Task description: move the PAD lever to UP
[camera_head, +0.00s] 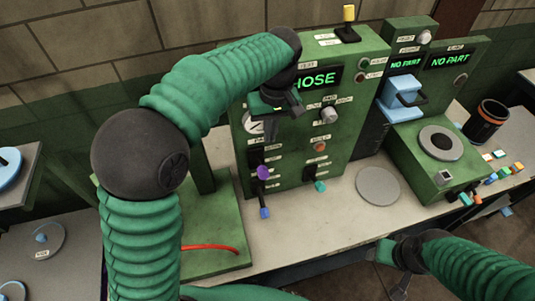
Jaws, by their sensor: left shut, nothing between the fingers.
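A green control panel (345,60) with a lit "HOSE" display stands on the bench. Low on its front are a lever with a purple knob (263,172), a blue-tipped lever (264,213) pointing down and a teal-tipped lever (320,186) pointing down. A yellow-topped lever (348,13) stands upright on top. The labels are too small to read, so I cannot tell which is PAD. My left gripper (282,103) is shut and empty, in front of the panel's upper left, above the purple knob, hiding part of the gauge. My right gripper (398,278) is low at the bench's front edge, its fingers unclear.
A round grey plate (378,186) lies on the bench right of the panel. Farther right are a green machine (415,150) with a blue part (402,92), a dark cup (485,122) and several coloured blocks (497,172). A red hose (210,247) lies lower left.

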